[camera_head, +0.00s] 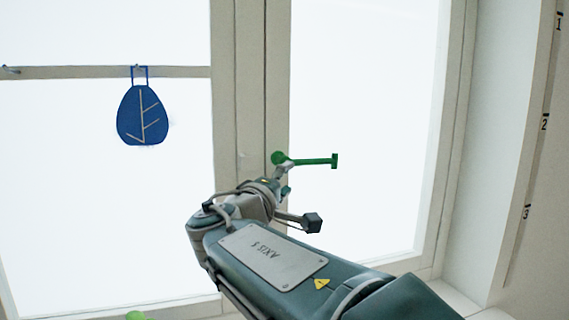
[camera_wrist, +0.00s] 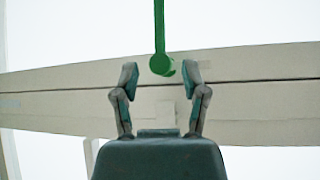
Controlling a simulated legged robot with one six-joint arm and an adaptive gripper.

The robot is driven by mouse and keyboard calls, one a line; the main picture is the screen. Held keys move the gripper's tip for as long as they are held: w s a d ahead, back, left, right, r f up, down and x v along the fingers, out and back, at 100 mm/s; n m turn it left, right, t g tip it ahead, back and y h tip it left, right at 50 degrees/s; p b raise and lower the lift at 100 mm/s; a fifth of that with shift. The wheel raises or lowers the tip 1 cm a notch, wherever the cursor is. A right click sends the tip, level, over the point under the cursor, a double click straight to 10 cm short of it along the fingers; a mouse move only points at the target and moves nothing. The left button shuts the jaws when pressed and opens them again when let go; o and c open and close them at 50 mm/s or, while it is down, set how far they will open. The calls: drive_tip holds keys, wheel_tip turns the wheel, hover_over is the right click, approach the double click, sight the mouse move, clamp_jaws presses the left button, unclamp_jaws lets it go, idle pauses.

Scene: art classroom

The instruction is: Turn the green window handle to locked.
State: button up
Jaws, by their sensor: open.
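The green window handle (camera_head: 312,160) is on the window frame's middle post in the head view, its lever pointing level to the right. In the wrist view the handle (camera_wrist: 159,30) runs from the top edge down to its round pivot end. My gripper (camera_wrist: 159,74) is open and empty, its two fingertips to either side of and just below the pivot end. Whether they touch it cannot be told. In the head view my gripper (camera_head: 284,180) is close to the handle's pivot, partly hidden by my wrist.
A blue leaf-patterned ornament (camera_head: 142,116) hangs from a crossbar (camera_head: 180,72) on the left pane. The right-hand wall (camera_head: 520,150) carries marks numbered 1 to 3. A small green thing (camera_head: 136,316) shows at the bottom edge. The space right of the handle is clear.

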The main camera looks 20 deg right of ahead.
sight(317, 164)
drive_tip(key=w+d, duration=0.1)
drive_tip(key=d, duration=0.1)
drive_tip(key=w+d, duration=0.1)
drive_tip(key=d, duration=0.1)
drive_tip(key=w+d, duration=0.1)
drive_tip(key=d, duration=0.1)
drive_tip(key=shift+d+r, duration=0.2)
drive_tip(key=shift+d, duration=0.1)
drive_tip(key=w, duration=0.1)
drive_tip(key=w+d, duration=0.1)
drive_tip(key=w, duration=0.1)
drive_tip(key=shift+d+r, duration=0.2)
drive_tip(key=shift+r, duration=0.05)
drive_tip(key=shift+w+a+r, duration=0.15)
drive_tip(key=shift+w, duration=0.25)
drive_tip(key=shift+d, duration=1.05)
drive_tip(key=shift+c, duration=1.3)
drive_tip(key=c, duration=0.5)
drive_tip(key=shift+w+a, duration=0.1)
drive_tip(key=shift+a, duration=0.15)
clamp_jaws()
